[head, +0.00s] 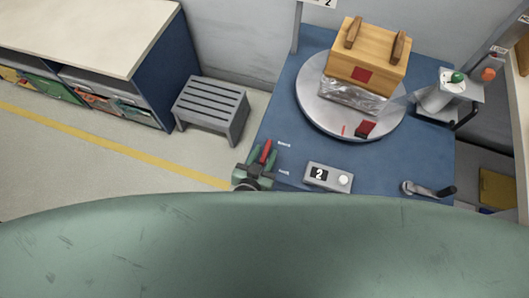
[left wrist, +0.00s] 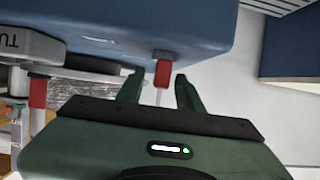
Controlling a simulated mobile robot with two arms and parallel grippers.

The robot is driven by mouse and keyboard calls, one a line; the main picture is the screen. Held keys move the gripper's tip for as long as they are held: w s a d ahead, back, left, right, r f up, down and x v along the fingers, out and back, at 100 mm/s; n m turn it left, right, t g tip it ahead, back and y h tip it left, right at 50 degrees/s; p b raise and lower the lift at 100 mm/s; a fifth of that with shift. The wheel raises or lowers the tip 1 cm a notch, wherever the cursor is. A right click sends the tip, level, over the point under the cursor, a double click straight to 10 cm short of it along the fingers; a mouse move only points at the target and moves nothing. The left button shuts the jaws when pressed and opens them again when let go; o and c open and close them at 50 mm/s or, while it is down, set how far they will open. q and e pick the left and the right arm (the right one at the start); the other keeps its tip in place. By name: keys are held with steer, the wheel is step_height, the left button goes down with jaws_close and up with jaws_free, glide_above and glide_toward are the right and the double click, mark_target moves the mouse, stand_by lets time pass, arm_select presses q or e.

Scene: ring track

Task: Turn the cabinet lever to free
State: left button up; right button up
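The red lever (head: 265,152) sits at the left edge of the blue cabinet top (head: 300,100). Two small white labels stand to the right of it, too small to read surely. My left gripper (head: 250,172), dark green, is at the lever in the head view, partly hidden by my own green body. In the left wrist view, the red lever handle (left wrist: 162,72) shows between the two fingers of my left gripper (left wrist: 160,92), which are apart with a gap on both sides of it. My right gripper is not in view.
A wooden crate (head: 368,52) stands on a round turntable (head: 310,95). A grey box reading 2 (head: 328,178) and a crank handle (head: 430,189) are near the front edge. A grey stool (head: 211,105) stands left of the cabinet. Another red handle (left wrist: 38,92) shows in the left wrist view.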

arm_select(q)
steer(key=shift+c, duration=0.3)
jaws_close()
